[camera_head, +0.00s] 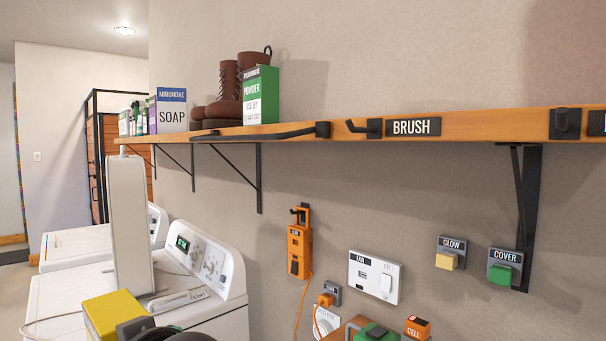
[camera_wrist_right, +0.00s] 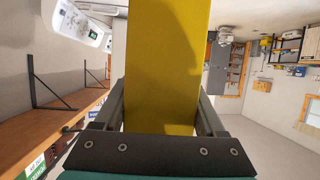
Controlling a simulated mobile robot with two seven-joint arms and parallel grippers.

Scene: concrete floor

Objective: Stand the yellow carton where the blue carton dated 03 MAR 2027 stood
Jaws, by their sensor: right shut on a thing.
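The yellow carton (camera_head: 115,314) shows at the lower left of the head view, in front of the washing machines and below shelf height. My right gripper (camera_head: 138,328) is shut on it. In the right wrist view, the yellow carton (camera_wrist_right: 165,70) stands between the two fingers of my right gripper (camera_wrist_right: 166,115) and fills the middle. No blue carton with a readable 03 MAR 2027 date shows. A white and blue SOAP carton (camera_head: 171,112) stands on the shelf. A green POWDER carton (camera_head: 261,96) stands to its right; its date is too small to read. My left gripper is not in view.
The wooden shelf (camera_head: 460,125) also holds brown boots (camera_head: 226,92) and small containers at its far end. A black rail runs along its front edge. White washing machines (camera_head: 205,275) stand below, with a tall white upright thing (camera_head: 128,220). Switches hang on the wall.

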